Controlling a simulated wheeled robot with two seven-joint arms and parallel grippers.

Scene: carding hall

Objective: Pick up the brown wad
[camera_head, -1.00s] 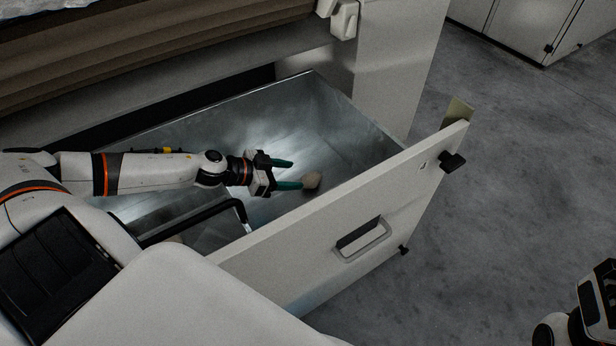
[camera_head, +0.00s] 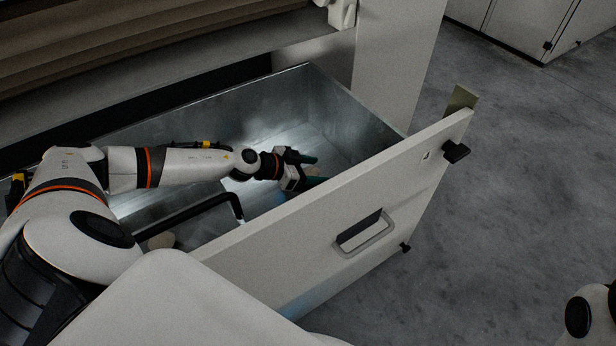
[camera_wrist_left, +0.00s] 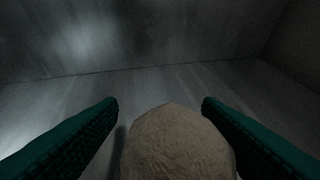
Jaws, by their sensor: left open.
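My left gripper (camera_head: 314,170) is open inside the metal drawer (camera_head: 325,100), close behind its front panel. In the left wrist view a rounded, rough brown wad (camera_wrist_left: 178,147) lies low in the picture between the two green ribbed fingers. A dark gap shows on its left side; its right side meets the right finger's outline, and I cannot tell if they touch. In the head view this wad is hidden behind the drawer front and gripper. A second pale brown lump (camera_head: 162,241) shows at the drawer's near left, partly covered.
The drawer's white front panel (camera_head: 300,243) with a handle (camera_head: 365,233) rises just in front of my gripper. A black bent bar (camera_head: 200,208) crosses the drawer's near left. Open grey floor (camera_head: 520,190) lies to the right.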

